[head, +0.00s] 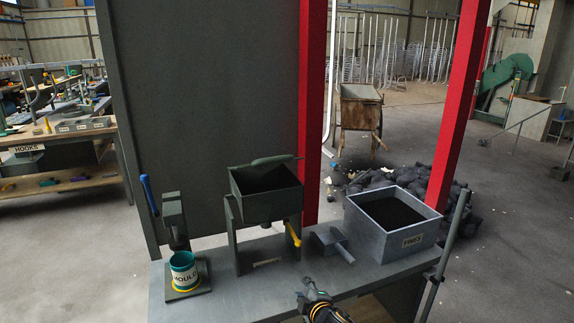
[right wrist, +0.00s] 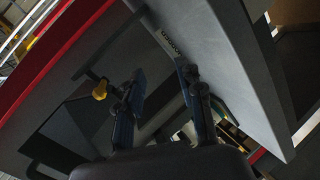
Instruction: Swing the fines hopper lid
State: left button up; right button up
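The dark green fines hopper (head: 266,194) stands on legs on the bench in the head view. Its top is open and its inside is dark. A dark green lid-like piece (head: 270,160) shows along its back rim, seen nearly edge-on. A yellow-handled lever (head: 294,234) hangs at the hopper's right side. My right gripper (head: 308,290) is low in front of the bench, apart from the hopper. In the right wrist view its two fingers (right wrist: 162,105) are spread with nothing between them. A yellow knob (right wrist: 100,91) shows left of them. My left gripper is not in view.
A grey box labelled FINES (head: 378,235) holds dark material at the bench's right. A metal scoop (head: 331,242) lies between it and the hopper. A teal MOULD cup (head: 184,271) sits under a blue-handled press (head: 172,215) at left. Red posts (head: 312,110) rise behind.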

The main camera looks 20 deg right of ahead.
jog(key=w+a+r+n+t+p, duration=0.1)
jog(key=w+r+t+p, duration=0.1)
jog(key=r, duration=0.9)
jog(key=w+a+r+n+t+p, duration=0.1)
jog(key=w+r+n, duration=0.1)
jog(key=r, duration=0.8)
jog(key=n+t+y+p, duration=0.1)
jog(key=n+t+p, duration=0.1)
jog(key=t, duration=0.1)
send_near(276, 162)
jog(key=w, duration=0.2)
jog(key=w+r+b, duration=0.1)
jog(key=w+b, duration=0.1)
jog(key=w, duration=0.5)
jog(key=shift+a+b, duration=0.15)
jog(key=shift+b, duration=0.15)
jog(key=shift+w+r, duration=0.15)
jog(key=shift+w, duration=0.25)
jog(key=shift+c, duration=0.6)
grip_shut()
